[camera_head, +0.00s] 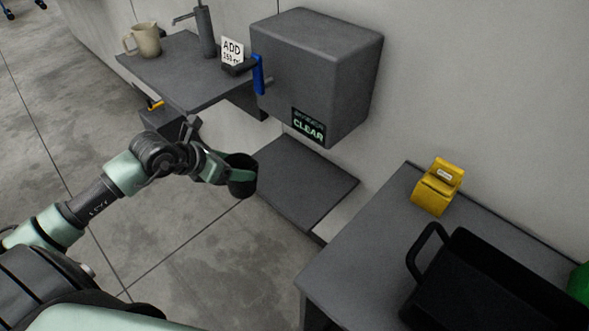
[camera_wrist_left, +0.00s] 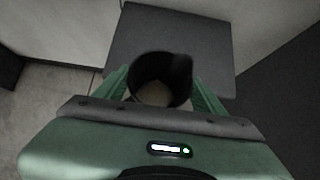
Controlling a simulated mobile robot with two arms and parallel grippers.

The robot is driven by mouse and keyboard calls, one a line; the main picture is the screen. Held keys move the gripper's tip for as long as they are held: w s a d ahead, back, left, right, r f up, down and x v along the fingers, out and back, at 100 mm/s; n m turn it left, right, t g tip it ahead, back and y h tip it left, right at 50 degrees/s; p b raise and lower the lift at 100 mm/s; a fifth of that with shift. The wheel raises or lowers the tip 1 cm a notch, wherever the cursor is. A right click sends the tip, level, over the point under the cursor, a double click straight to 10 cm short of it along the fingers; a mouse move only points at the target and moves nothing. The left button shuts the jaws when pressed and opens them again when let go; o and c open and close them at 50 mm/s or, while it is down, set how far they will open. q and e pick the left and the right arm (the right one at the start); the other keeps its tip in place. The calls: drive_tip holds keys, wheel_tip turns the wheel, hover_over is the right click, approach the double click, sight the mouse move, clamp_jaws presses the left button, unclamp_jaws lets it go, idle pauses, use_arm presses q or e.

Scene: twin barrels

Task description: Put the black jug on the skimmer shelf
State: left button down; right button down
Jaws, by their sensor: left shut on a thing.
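The black jug (camera_head: 243,187) is held by my left gripper (camera_head: 238,166), whose green fingers are shut on its two sides. In the left wrist view I look down into the jug (camera_wrist_left: 178,72); its mouth is open and something pale shows at the bottom. A low flat grey shelf (camera_head: 306,186), apparently the skimmer shelf, projects below the wall box. The jug is just to the left of this shelf in the head view. In the left wrist view the shelf (camera_wrist_left: 185,30) lies beyond and below the jug; contact cannot be told. My right gripper is out of view.
The grey wall box (camera_head: 320,70) with a CLEAR display and a blue lever (camera_head: 258,75) overhangs the shelf. A counter (camera_head: 185,75) at upper left bears a beige mug (camera_head: 147,40). A table (camera_head: 375,240) at right holds a yellow object (camera_head: 437,187) and black bin (camera_head: 490,280).

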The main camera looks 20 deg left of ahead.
use_arm(q)
drive_tip(key=shift+a+f, duration=0.5)
drive_tip(key=shift+f, duration=0.15)
drive_tip(key=shift+w+a, duration=0.1)
drive_tip(key=shift+w, duration=0.2)
drive_tip(key=w+d+f, duration=0.1)
drive_tip(key=w+d, duration=0.1)
drive_tip(key=w, duration=0.3)
drive_tip(key=w+d+f, duration=0.1)
drive_tip(key=w+d, duration=0.1)
drive_tip(key=w, duration=0.4)
drive_tip(key=w+d+f, duration=0.1)
drive_tip(key=w+d, duration=0.1)
drive_tip(key=w, duration=0.3)
drive_tip(key=shift+w+f, duration=0.2)
drive_tip(key=shift+f, duration=0.05)
drive_tip(key=shift+a, duration=0.1)
drive_tip(key=shift+b, duration=0.3)
drive_tip(key=shift+c, duration=0.9)
unclamp_jaws()
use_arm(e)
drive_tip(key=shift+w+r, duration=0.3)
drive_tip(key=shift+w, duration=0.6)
